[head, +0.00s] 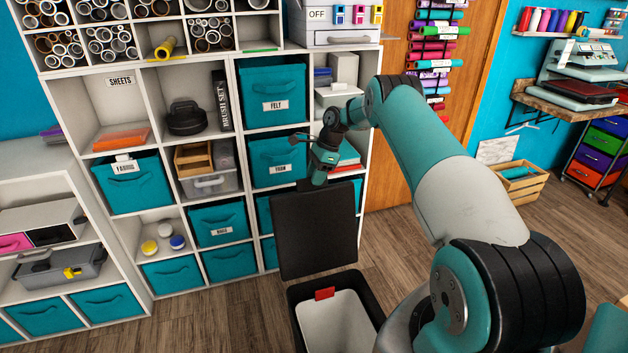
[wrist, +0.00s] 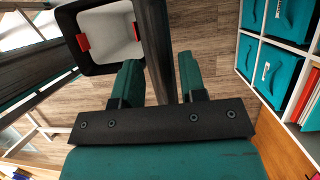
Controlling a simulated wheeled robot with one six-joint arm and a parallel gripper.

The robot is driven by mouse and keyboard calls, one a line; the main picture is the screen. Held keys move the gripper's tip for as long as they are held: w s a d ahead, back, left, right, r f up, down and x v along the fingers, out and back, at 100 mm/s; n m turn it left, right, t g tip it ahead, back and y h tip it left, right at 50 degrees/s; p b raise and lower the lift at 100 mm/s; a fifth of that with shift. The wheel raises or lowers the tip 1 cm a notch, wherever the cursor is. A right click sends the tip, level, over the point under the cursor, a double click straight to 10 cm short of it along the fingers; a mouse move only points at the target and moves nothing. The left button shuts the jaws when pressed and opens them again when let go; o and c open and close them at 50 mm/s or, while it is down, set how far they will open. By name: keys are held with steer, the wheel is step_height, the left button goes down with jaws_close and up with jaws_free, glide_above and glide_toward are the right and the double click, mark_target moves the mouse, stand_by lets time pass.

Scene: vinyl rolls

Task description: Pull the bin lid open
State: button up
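The bin (head: 372,297) stands on the floor at the bottom middle of the head view, black outside with a light liner (head: 338,325) and a red clip. Its black lid (head: 305,232) stands upright behind the opening, so the inside shows. My gripper (head: 319,178) is at the lid's top edge. In the wrist view, the lid (wrist: 156,40) is seen edge-on between the two teal fingers of my gripper (wrist: 160,82). The fingers look apart, with narrow gaps beside the lid; firm contact is not clear. The bin's rim (wrist: 92,70) shows beyond the fingers.
A white shelf (head: 231,66) with teal fabric boxes (head: 272,92) stands close behind the lid and my gripper. A wooden door (head: 392,150) is to its right. A wooden crate (head: 530,190) sits on the floor further right. The wooden floor (head: 215,320) left of the bin is clear.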

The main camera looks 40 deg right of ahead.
steer(key=p+v, duration=0.3)
steer(key=v, duration=0.6)
steer(key=shift+r, duration=0.25)
steer(key=shift+d+r+p, duration=0.25)
steer(key=shift+r+p, duration=0.2)
steer(key=shift+p, duration=0.5)
